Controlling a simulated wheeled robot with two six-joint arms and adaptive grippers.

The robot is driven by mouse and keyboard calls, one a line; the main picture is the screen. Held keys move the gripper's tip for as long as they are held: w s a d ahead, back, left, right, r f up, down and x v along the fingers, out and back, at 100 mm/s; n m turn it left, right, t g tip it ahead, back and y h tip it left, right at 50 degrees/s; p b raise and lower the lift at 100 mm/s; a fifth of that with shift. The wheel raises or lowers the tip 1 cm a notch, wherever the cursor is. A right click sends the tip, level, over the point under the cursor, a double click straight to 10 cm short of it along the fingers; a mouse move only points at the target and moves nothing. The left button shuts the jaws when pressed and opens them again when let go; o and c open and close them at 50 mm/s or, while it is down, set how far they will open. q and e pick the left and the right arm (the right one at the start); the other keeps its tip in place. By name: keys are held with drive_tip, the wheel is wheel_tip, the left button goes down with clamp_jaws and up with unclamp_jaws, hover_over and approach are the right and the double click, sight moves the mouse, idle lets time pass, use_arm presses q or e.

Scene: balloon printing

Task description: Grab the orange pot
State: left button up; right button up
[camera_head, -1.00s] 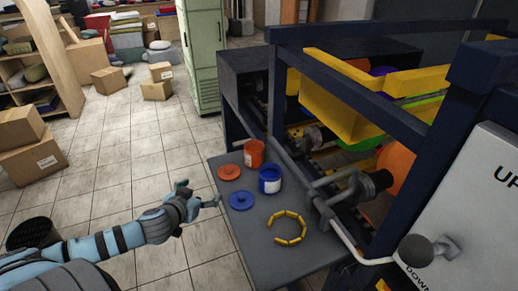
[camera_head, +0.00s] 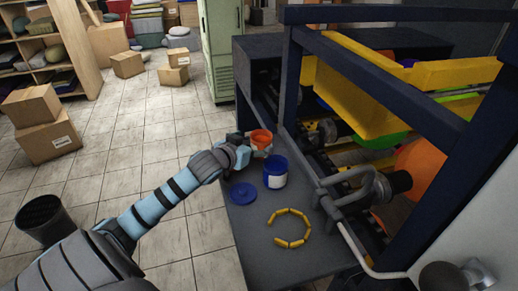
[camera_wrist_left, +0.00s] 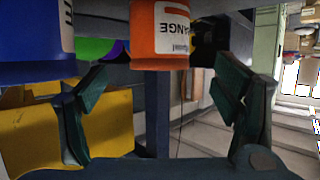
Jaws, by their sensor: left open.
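The orange pot (camera_head: 262,137) stands at the far left of the grey table, partly hidden behind my left gripper (camera_head: 246,149). In the left wrist view, the orange pot (camera_wrist_left: 160,35) appears upside down with its white label showing. It lies ahead, between the lines of the two open fingers (camera_wrist_left: 160,80); whether they touch it I cannot tell. The blue pot (camera_head: 275,173) stands just right of the orange pot; it also shows in the left wrist view (camera_wrist_left: 30,45), beyond the left finger. My right gripper is not in view.
A blue lid (camera_head: 243,193) and a ring of yellow pieces (camera_head: 289,228) lie on the grey table (camera_head: 255,255). The printing machine's dark frame (camera_head: 390,90) stands along the right. A black bin (camera_head: 42,218) stands on the floor at left.

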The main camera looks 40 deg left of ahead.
sight(256, 143)
use_arm(q)
drive_tip(key=x, duration=0.6)
drive_tip(key=shift+w+d+f, duration=0.1)
drive_tip(key=shift+w+f, duration=0.05)
drive_tip(key=shift+f, duration=0.15)
drive_tip(key=shift+s+r, duration=0.25)
drive_tip(key=shift+s, duration=0.15)
drive_tip(key=shift+s+r, duration=0.15)
drive_tip(key=shift+s, duration=0.2)
drive_tip(key=c, duration=0.6)
drive_tip(key=shift+w, duration=0.1)
drive_tip(key=c, duration=0.7)
drive_tip(key=shift+w, duration=0.1)
drive_tip(key=shift+c, duration=0.5)
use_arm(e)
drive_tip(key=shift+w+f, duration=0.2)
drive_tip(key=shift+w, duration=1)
